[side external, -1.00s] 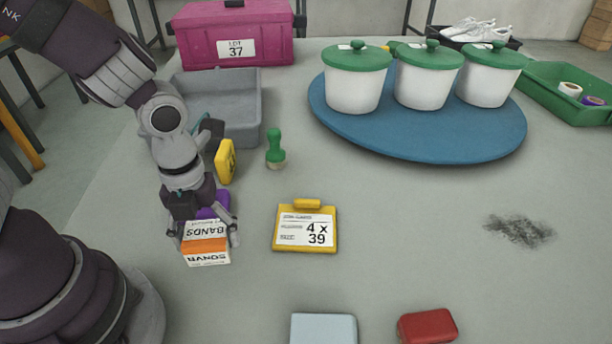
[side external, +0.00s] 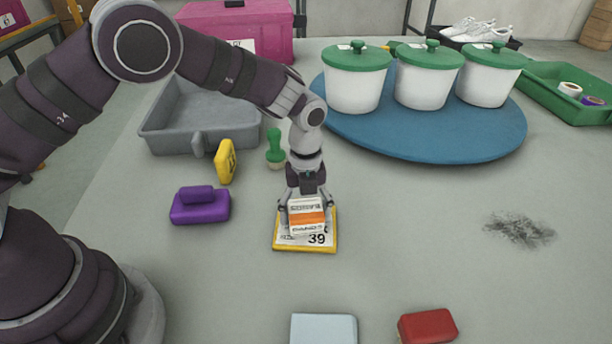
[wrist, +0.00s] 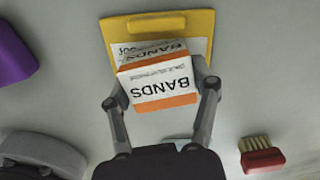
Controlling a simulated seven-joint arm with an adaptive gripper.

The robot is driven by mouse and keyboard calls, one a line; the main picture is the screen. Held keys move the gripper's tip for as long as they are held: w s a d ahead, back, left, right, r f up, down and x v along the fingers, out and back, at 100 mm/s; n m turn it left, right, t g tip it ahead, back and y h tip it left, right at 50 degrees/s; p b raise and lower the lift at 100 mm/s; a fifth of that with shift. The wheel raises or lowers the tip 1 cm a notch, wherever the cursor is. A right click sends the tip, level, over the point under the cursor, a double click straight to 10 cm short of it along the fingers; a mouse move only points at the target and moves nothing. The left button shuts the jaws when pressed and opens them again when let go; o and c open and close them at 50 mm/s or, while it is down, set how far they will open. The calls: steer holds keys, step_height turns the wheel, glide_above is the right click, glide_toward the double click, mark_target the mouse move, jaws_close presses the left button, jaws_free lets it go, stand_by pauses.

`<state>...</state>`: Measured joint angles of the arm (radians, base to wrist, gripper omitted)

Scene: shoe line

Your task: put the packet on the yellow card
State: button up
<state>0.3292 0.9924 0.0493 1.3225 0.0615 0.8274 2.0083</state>
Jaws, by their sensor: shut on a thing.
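The packet (side external: 307,218) is a white and orange box marked BANDS. It is over the yellow card (side external: 289,246), which looks like a small yellow clipboard with a white label. My gripper (side external: 305,205) is shut on the packet, with one finger on each side. In the wrist view the packet (wrist: 158,82) lies between the fingertips and covers much of the label, while the card's yellow rim (wrist: 189,22) shows above it. I cannot tell whether the packet touches the card or is just above it.
A purple block (side external: 200,206) lies left of the card. A yellow piece (side external: 226,161) and a green stamp (side external: 275,150) stand behind it, near a grey tray (side external: 166,142). A light blue block (side external: 323,328) and a red brush (side external: 427,325) lie in front. The right side is mostly clear.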

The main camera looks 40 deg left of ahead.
steer(key=shift+f, duration=0.1)
steer(key=o, duration=1.2)
